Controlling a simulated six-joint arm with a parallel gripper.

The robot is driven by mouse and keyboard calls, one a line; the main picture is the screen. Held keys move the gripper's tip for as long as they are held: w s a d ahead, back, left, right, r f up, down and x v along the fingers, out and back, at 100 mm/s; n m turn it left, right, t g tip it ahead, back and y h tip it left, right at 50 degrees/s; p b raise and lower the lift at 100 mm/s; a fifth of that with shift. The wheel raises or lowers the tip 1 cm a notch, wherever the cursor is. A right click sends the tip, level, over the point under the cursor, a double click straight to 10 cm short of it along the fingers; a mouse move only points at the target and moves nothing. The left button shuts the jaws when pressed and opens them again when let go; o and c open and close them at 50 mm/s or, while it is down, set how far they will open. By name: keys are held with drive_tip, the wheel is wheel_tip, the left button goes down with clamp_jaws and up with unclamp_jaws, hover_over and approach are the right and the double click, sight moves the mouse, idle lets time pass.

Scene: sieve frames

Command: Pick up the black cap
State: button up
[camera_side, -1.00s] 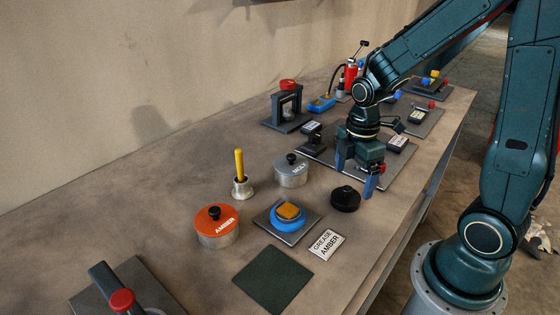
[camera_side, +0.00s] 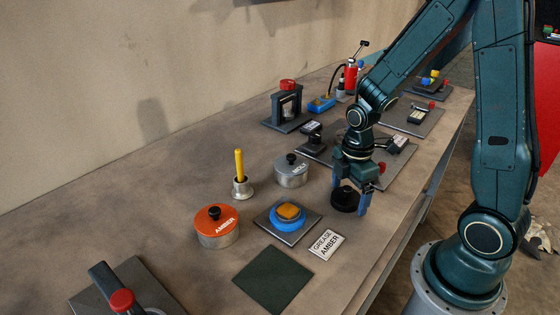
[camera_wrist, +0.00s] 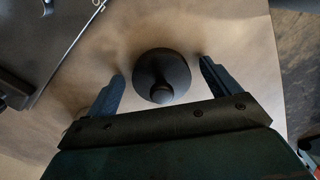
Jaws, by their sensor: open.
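The black cap (camera_side: 346,199) sits on the bench to the right of the grey tin, round with a small knob on top. My gripper (camera_side: 350,205) is open and lowered around it; in the side view one finger is in front of the cap's right edge. In the wrist view the cap (camera_wrist: 162,74) lies between and slightly beyond the two blue fingers, with a gap on each side. I cannot tell whether a finger touches it.
The grey tin (camera_side: 291,172) stands left of the cap. A blue round piece with an orange top (camera_side: 289,214) sits on a plate nearer the front. The "GREASE AMBER" card (camera_side: 326,244) lies in front of the cap. An orange-lidded tin (camera_side: 217,229) stands further left.

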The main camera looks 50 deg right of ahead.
sight(350, 187)
idle(0.4)
drive_tip(key=c, duration=1)
drive_tip(key=shift+r, duration=0.2)
drive_tip(key=shift+c, duration=0.2)
wheel_tip(350, 187, up, 20)
drive_tip(key=shift+f, duration=0.15)
idle(0.4)
